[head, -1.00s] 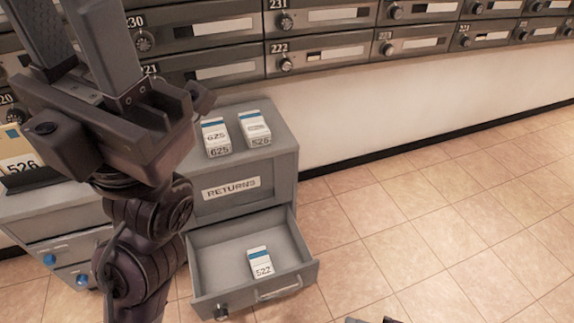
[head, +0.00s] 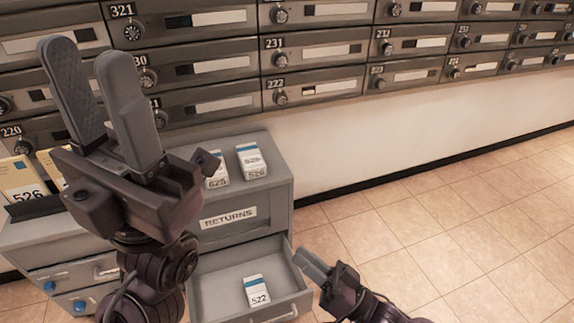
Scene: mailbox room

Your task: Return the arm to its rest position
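My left gripper (head: 88,52) is raised at the left in front of the mailboxes. Its two grey fingers point up with a gap between them and nothing in it. My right gripper (head: 306,262) is low in the picture, just right of the open drawer. Its fingers point up and left and nearly overlap in this view, so I cannot tell their opening; I see nothing held there.
The grey returns cabinet (head: 276,190) carries two white boxes, 625 (head: 216,178) and 526 (head: 252,160). Its open drawer (head: 205,290) holds a box marked 522 (head: 256,290). Mailboxes (head: 310,52) line the wall. The tiled floor (head: 450,230) at right is clear.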

